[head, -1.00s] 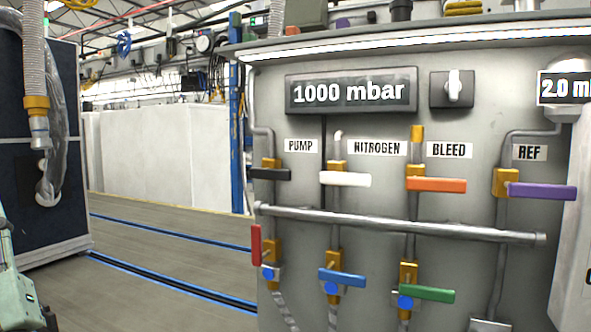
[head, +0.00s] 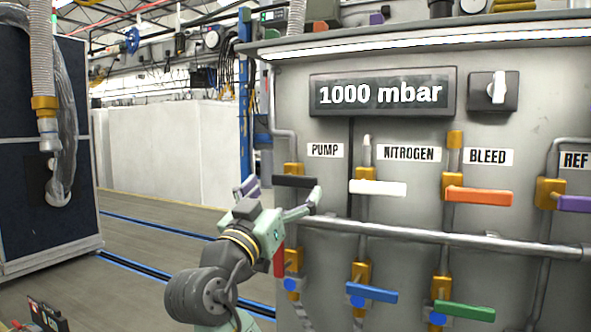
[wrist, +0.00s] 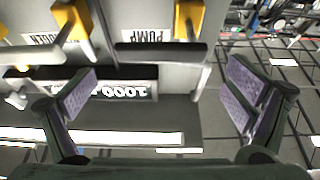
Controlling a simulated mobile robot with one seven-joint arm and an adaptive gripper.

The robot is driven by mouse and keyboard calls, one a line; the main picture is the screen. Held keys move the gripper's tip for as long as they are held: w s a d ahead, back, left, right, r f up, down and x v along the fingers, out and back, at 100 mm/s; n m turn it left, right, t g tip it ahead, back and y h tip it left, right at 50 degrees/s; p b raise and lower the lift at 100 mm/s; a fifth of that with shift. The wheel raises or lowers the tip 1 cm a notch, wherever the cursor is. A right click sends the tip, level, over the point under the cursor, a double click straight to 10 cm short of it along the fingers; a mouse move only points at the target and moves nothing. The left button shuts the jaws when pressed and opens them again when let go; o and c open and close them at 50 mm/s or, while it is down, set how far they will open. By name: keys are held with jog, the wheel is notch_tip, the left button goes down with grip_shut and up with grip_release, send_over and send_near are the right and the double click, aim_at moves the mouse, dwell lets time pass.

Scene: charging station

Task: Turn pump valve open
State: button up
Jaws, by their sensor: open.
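The pump valve has a black handle (head: 296,182) on a brass body under the PUMP label (head: 325,150). The handle lies horizontal, pointing right, across its vertical pipe. My gripper (head: 280,197) is in front of the panel's left side, its fingers spread to either side of and just below the handle in the head view. In the wrist view, which is upside down, my open gripper (wrist: 163,74) is empty. The black handle (wrist: 160,51) shows between and beyond the fingertips, with no visible contact. The gripper and arm hide part of the red handle (head: 279,262).
A white handle (head: 377,188) and an orange handle (head: 479,195) are to the right at similar height. A horizontal pipe (head: 430,237) runs below them, with blue (head: 371,292) and green (head: 464,311) handles lower. A display (head: 382,93) reads 1000 mbar. Open floor lies left.

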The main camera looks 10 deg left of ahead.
aim_at(293, 178)
jog(key=p+x, duration=0.1)
jog(key=x, duration=0.4)
jog(key=shift+w, duration=0.1)
jog(key=shift+c, duration=0.6)
jog(key=c, duration=1.6)
jog(key=shift+o, duration=0.2)
